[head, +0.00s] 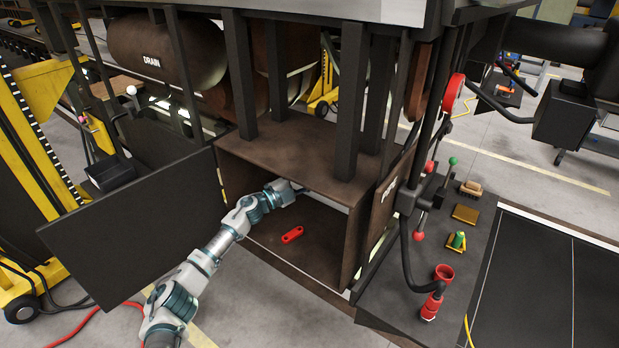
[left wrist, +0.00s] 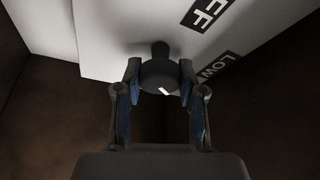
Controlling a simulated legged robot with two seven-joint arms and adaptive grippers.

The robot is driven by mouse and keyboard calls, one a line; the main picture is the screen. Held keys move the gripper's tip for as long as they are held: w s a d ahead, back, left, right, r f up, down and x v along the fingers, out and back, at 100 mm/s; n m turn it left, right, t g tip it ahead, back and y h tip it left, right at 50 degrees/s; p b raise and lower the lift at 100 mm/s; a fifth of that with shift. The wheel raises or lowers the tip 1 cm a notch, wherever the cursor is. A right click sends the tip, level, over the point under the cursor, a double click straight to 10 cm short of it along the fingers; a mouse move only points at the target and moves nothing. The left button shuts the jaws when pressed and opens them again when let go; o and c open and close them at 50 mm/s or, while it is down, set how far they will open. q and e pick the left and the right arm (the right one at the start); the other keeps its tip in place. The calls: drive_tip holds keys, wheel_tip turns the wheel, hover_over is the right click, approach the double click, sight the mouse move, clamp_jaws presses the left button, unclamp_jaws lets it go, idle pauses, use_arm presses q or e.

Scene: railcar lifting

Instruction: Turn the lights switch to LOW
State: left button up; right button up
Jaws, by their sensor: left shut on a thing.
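The lights switch is a dark round knob (left wrist: 160,76) with a short white mark, on a pale panel (left wrist: 110,40) in the left wrist view. Labels ending in "FF" (left wrist: 208,14) and reading "LOW" (left wrist: 217,68) stand to the right of the knob. My left gripper (left wrist: 160,80) is shut on the knob, with one finger on each side. The white mark points down and to the right, below the LOW label. In the head view my left arm reaches into an open brown box, and its gripper (head: 298,189) is mostly hidden there. My right gripper is out of view.
A red handle-like piece (head: 292,235) lies on the floor of the brown box (head: 290,152). The box's dark door (head: 140,225) stands open at the left. A side shelf at the right holds a red cup-like fitting (head: 444,273) and several small items.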

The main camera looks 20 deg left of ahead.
use_arm(q)
drive_tip(key=shift+f, duration=0.3)
drive_tip(key=o, duration=1.1)
drive_tip(key=shift+o, duration=0.2)
drive_tip(key=shift+r, duration=0.1)
drive_tip(key=v, duration=1.2)
drive_tip(key=shift+w, duration=0.1)
